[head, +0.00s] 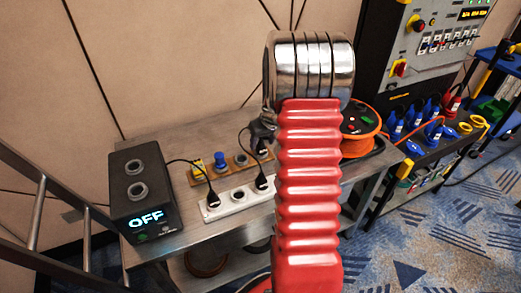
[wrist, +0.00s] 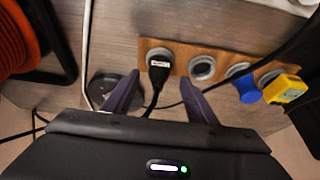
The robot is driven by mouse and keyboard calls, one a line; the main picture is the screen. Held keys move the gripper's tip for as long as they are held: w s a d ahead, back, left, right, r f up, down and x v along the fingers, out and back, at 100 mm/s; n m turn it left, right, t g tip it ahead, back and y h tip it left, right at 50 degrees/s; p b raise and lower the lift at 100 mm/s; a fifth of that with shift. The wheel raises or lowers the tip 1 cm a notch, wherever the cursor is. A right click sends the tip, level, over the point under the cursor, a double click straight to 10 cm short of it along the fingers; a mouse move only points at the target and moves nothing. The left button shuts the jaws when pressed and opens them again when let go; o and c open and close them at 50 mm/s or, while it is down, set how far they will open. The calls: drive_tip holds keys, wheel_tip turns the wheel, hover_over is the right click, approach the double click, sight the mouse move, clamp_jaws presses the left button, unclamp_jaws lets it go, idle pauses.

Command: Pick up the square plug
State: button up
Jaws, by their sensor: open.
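A blocky black plug (wrist: 160,64) with a pale label sits in the wooden socket board (wrist: 180,48), its cable running back toward me. My gripper (wrist: 159,79) is open in the wrist view, one finger to each side of the black plug's line, with the plug just ahead of the fingertips; I see no contact. A blocky yellow plug (wrist: 285,88) and a round blue plug (wrist: 244,86) are on the same board to the right, past an empty socket (wrist: 202,68). In the head view my gripper (head: 262,133) is over the board's right end and partly hides it.
A white socket strip (head: 234,199) with black plugs lies in front of the board. A dark box (head: 142,190) reading OFF stands at the left of the bench. An orange cable reel (head: 362,135) stands behind my arm. Cables cross the bench.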

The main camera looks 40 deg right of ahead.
sight(262, 144)
drive_tip(key=shift+x, duration=1.55)
drive_tip(key=shift+d, duration=0.1)
drive_tip(key=shift+c, duration=0.4)
drive_tip(key=c, duration=1.2)
wheel_tip(262, 144, up, 10)
